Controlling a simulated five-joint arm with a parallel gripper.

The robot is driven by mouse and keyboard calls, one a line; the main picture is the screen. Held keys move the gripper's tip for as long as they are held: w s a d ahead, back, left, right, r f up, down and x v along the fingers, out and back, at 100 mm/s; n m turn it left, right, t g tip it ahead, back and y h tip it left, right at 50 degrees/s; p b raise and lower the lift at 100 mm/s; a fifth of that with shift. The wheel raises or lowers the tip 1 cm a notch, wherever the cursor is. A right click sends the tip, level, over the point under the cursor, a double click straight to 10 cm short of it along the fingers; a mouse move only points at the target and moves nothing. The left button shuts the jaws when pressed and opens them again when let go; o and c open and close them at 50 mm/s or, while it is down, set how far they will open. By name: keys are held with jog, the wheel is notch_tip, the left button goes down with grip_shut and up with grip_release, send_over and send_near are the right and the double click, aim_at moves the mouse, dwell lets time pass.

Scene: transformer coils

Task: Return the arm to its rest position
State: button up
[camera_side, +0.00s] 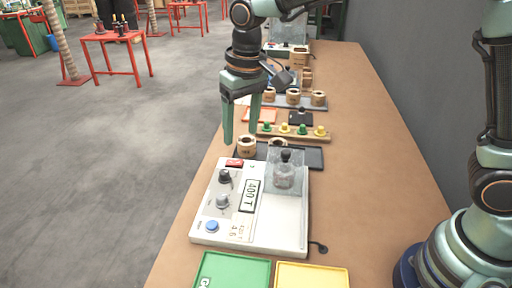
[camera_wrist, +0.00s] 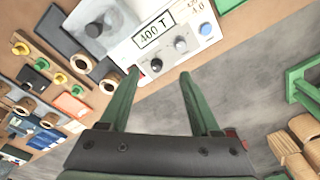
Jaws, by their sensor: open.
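My gripper (camera_side: 241,140) has two green fingers that point down over the left edge of the workbench (camera_side: 385,150), with a clear gap between them. In the wrist view the gripper (camera_wrist: 160,72) is open with nothing between its fingers. The fingers are apart from the white tester (camera_side: 232,240) below and in front of them. The tester's display reads 400 T, and it also shows at the top of the wrist view (camera_wrist: 130,48). A clear cover (camera_side: 285,172) with a dark-topped object inside stands on the tester.
Wooden coils (camera_side: 247,146) sit in a dark tray behind the tester. Beyond are a rack of green and yellow pegs (camera_side: 303,130) and more coils (camera_side: 293,97). Green (camera_side: 232,272) and yellow (camera_side: 312,276) trays lie at the front. A grey wall (camera_side: 430,90) borders the right; open floor lies left.

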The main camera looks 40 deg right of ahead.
jog(key=s+d+r+t, duration=0.2)
jog(key=s+d, duration=0.4)
jog(key=d, duration=0.3)
jog(key=s+d+r+m+t, duration=0.1)
jog(key=s+d+r+t, duration=0.1)
jog(key=s+d, duration=0.5)
jog(key=shift+s+d+r, duration=0.2)
jog(key=shift+d+r, duration=0.1)
jog(key=shift+d, duration=0.55)
jog(key=shift+w+r, duration=0.1)
